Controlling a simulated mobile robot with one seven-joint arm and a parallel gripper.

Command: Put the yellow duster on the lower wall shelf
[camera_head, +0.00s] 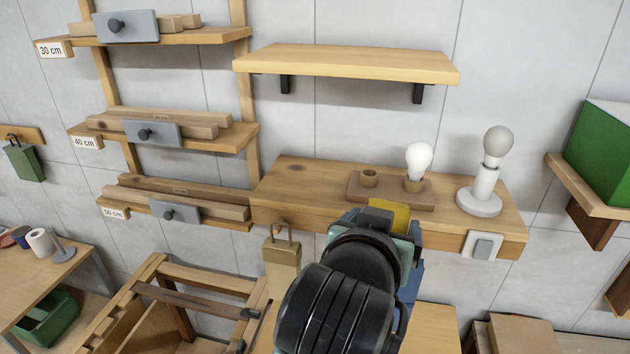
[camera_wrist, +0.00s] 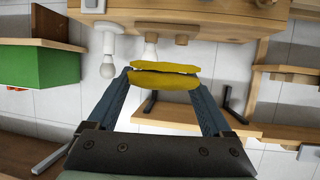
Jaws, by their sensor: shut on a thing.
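The yellow duster (camera_head: 388,214) is held in my gripper (camera_wrist: 164,78), which is shut on it. In the wrist view the duster (camera_wrist: 166,82) shows as a folded yellow cloth between the two blue fingers. In the head view my wrist hides most of the gripper and part of the duster. The lower wall shelf (camera_head: 290,180) is a thick wooden board on the tiled wall. The duster shows at the shelf's front edge in the head view; I cannot tell whether it touches the shelf.
A wooden holder (camera_head: 372,190) with a bulb (camera_head: 419,160) and a white lamp (camera_head: 479,201) stand on the lower shelf. A switch (camera_head: 482,246) is on its front. The upper shelf (camera_head: 345,62) is empty above. The lower shelf's left end is clear.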

